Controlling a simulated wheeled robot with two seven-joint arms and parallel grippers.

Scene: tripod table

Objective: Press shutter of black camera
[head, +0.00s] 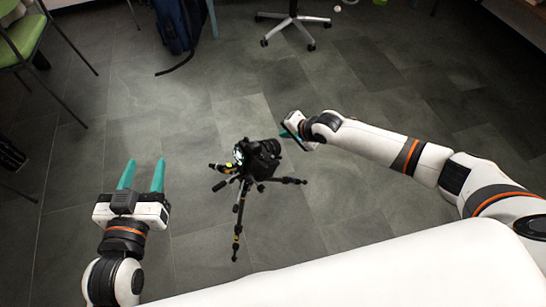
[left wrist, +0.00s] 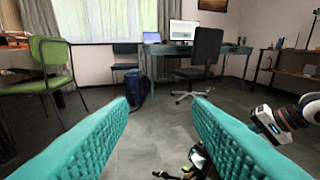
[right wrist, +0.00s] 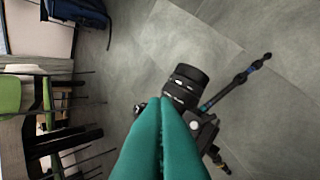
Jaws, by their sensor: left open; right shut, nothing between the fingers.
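The black camera (head: 262,156) sits on a black tripod (head: 238,212) in the middle of the head view. In the right wrist view the camera (right wrist: 187,86) shows its lens, and the fingers cover part of its body. My right gripper (head: 287,133) is shut and empty, just to the right of and above the camera in the head view; whether it touches cannot be told. Its teal fingers (right wrist: 165,105) lie together in the right wrist view. My left gripper (head: 141,172) is open and empty, left of the tripod. The shutter button cannot be made out.
A blue backpack (head: 178,24) and a swivel chair base (head: 293,27) stand at the back. A green chair (head: 22,40) is at the far left. Tripod legs spread over the grey tiled floor (head: 350,90). Floor around the tripod is clear.

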